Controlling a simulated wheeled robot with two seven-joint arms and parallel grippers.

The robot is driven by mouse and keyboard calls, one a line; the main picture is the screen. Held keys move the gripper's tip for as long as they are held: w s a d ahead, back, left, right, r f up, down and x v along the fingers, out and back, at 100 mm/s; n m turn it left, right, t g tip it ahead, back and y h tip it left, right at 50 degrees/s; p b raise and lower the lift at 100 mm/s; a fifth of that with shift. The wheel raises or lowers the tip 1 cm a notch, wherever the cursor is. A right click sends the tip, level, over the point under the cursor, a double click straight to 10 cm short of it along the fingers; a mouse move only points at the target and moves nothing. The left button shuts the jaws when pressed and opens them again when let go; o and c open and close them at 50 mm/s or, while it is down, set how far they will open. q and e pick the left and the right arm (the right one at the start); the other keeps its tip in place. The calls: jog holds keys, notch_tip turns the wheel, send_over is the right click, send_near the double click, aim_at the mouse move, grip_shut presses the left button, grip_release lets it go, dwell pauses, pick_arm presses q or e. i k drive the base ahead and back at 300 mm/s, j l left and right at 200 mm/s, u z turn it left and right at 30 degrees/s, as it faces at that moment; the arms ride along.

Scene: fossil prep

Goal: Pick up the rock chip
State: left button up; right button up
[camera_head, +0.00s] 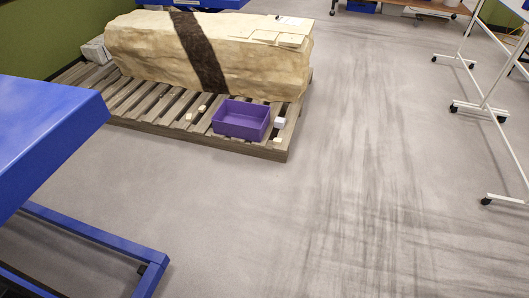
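Several small pale chips lie on the wooden pallet (160,127) in front of a large cream rock block. One rock chip (202,108) is on the slats left of the purple bin, with another chip (188,117) close to it. A further chip (277,140) is at the pallet's front right corner. A small white block (280,122) is just right of the bin. I cannot tell which one the task means. Neither of my grippers is in view.
The purple bin (241,119) stands on the pallet before the rock block (260,73), which has a dark band. A blue table (45,135) is at the left. White wheeled frames (487,107) stand at the right. The grey floor (350,200) between is clear.

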aim_at(278, 141)
jog(key=i+l+z, duration=0.1)
jog(key=i+l, duration=0.25)
jog(key=i+l+z, duration=0.1)
jog(key=i+l, duration=0.25)
jog(key=i, duration=0.25)
